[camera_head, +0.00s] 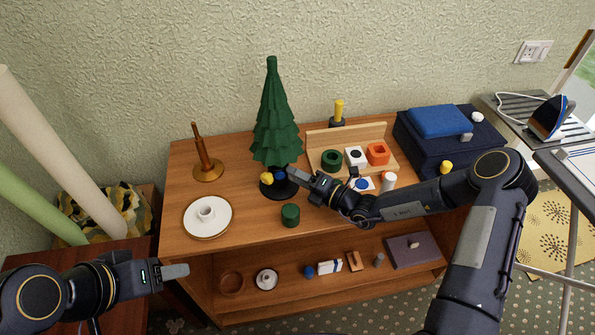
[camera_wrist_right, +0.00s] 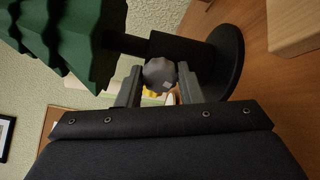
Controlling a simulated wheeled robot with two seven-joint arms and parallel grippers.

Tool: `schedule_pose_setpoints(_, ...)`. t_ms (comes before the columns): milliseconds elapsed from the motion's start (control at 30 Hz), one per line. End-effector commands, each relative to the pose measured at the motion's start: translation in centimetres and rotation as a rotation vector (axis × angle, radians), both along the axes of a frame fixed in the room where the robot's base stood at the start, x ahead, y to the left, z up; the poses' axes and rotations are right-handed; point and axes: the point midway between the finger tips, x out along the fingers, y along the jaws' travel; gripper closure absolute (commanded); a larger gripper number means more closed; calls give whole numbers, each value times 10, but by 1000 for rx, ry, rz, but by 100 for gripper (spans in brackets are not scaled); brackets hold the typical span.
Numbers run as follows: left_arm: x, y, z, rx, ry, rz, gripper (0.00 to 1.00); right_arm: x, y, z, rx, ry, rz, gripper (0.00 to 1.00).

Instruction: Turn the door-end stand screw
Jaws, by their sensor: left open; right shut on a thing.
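The dark green toy tree (camera_head: 272,115) stands upright in a black round stand (camera_head: 277,192) on the wooden cabinet. My right gripper (camera_head: 288,172) reaches the stand from the right. In the right wrist view its fingers are shut on a faceted screw knob (camera_wrist_right: 159,74) that looks grey there, beside the black stand (camera_wrist_right: 228,62). Part of the yellow knob shows behind it. My left gripper (camera_head: 186,271) is open and empty at the lower left, away from the stand.
A green cylinder (camera_head: 290,214) stands just in front of the stand. A white plate (camera_head: 208,217) and a wooden peg holder (camera_head: 207,167) are to the left. A wooden rack (camera_head: 392,159) with coloured blocks and a dark blue box (camera_head: 440,150) are to the right.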

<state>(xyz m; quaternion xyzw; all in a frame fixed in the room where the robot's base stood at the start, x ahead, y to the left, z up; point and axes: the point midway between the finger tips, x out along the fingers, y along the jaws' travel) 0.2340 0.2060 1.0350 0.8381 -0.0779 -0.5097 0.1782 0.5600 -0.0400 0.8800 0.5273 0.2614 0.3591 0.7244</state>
Motion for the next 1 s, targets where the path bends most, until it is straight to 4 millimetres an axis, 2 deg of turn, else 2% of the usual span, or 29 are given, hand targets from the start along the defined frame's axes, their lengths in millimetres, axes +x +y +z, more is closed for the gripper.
schedule_pose_setpoints(100, 0, 0, 10, 0, 0, 0, 45, 0, -1, 2, 63, 84, -1, 90)
schedule_pose_setpoints(500, 0, 0, 22, 0, 0, 0, 45, 0, -1, 1, 217, 287, -2, 90)
schedule_pose_setpoints(1000, 0, 0, 24, 0, 0, 0, 45, 0, -1, 0, 266, 351, -1, 90)
